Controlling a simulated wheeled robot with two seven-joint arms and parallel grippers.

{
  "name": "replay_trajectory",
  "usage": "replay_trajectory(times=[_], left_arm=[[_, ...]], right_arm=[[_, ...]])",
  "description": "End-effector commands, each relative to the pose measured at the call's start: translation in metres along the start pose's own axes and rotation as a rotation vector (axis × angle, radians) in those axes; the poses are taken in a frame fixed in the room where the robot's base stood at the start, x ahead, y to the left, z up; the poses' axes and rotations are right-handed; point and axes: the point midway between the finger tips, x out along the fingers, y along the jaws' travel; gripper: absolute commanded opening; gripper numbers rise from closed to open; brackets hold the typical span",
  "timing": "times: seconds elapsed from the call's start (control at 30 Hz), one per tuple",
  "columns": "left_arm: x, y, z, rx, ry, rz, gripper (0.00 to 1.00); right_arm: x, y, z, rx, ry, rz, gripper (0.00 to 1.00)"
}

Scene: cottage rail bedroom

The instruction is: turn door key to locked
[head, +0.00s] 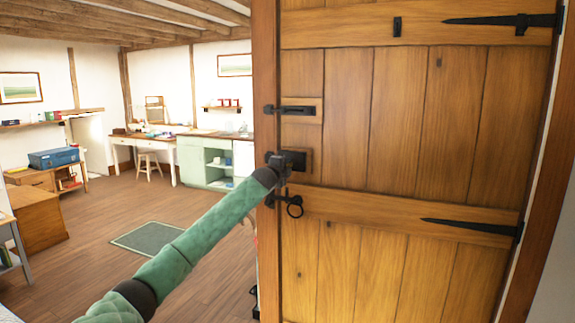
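The wooden plank door (345,125) fills the right half of the head view. A dark lock plate (300,160) sits near its left edge, at mid height. My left gripper (284,165) is at this lock, in front of its left part. I cannot make out the key; the gripper may be hiding it. The fingers are too small and dark to tell whether they are open or shut, or touching anything. My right gripper is not in view.
A black bolt (290,109) is above the lock and a black ring handle (294,207) below it. A wooden post (266,70) borders the door's left side. The room at left has a green mat (148,238), a desk and a green cabinet (203,160); its floor is mostly clear.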

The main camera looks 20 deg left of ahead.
Motion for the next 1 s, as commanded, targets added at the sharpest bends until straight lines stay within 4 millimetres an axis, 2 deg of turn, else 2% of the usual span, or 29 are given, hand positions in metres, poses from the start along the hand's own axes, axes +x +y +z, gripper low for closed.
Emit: replay_trajectory(times=[0.2,0.43,0.47,0.6,1.0], left_arm=[[0.0109,-0.0008,-0.0004,0.0,0.0,-0.001,0.26],[0.0113,-0.0001,-0.0002,0.0,0.0,-0.001,0.26],[0.0112,-0.0001,-0.0002,0.0,0.0,-0.001,0.24],[0.0111,-0.0001,-0.0002,0.0,0.0,0.0,0.0],[0.0112,0.0006,-0.0007,-0.039,0.001,0.001,0.0]], right_arm=[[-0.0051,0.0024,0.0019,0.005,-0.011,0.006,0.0],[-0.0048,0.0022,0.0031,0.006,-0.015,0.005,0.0],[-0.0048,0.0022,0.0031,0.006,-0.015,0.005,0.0],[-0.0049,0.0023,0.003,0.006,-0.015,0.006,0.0],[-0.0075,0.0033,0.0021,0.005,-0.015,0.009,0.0]])
